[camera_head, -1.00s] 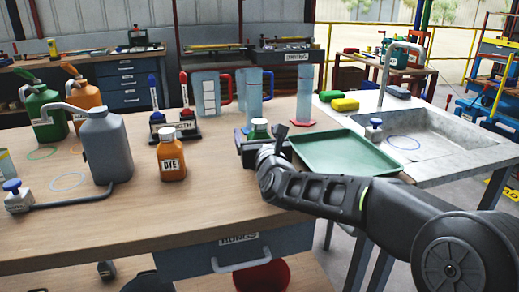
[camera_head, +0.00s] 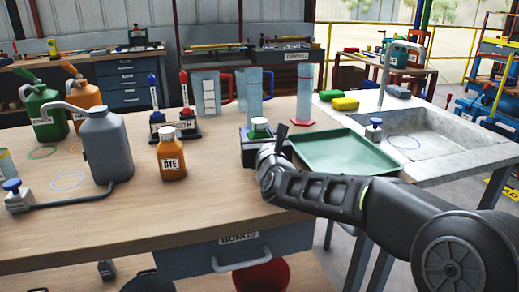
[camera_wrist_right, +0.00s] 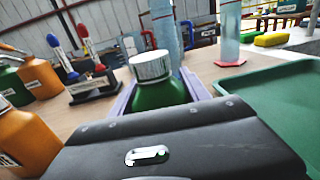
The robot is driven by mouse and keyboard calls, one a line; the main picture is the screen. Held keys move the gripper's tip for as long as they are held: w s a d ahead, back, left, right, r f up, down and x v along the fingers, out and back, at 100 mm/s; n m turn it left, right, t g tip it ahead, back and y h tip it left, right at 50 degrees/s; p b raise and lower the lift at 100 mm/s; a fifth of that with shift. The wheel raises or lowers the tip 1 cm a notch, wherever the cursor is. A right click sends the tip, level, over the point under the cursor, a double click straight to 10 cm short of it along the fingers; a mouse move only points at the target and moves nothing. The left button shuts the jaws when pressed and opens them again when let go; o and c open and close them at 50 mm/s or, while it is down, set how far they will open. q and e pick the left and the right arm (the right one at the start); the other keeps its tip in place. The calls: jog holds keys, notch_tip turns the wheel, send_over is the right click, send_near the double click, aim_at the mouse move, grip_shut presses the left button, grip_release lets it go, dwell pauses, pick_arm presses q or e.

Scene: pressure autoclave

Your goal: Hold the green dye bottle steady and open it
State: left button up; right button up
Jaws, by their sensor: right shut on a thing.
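The green dye bottle (camera_wrist_right: 160,97) has a ribbed white-silver cap (camera_wrist_right: 151,66) and stands upright between the jaws of my right gripper (camera_wrist_right: 166,98) in the right wrist view. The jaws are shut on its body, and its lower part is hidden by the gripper. In the head view only the cap and a little green of the bottle (camera_head: 259,127) show above my right gripper (camera_head: 256,146), at the left end of the green tray. The cap is on the bottle. My left gripper is not recognisable in either view.
An orange dye bottle (camera_head: 171,160) and a grey spouted bottle (camera_head: 105,148) stand to the left. Measuring cylinders (camera_head: 253,97) stand behind. The green tray (camera_head: 345,164) and sink (camera_head: 440,145) lie right. Bare wood (camera_head: 150,215) is clear in front.

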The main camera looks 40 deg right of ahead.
grip_shut()
jog(key=shift+r, duration=0.15)
notch_tip(320, 180, up, 10)
jog(key=p, duration=0.3)
dwell(0.4)
dwell(0.4)
jog(key=shift+o, duration=0.9)
grip_release()
grip_shut()
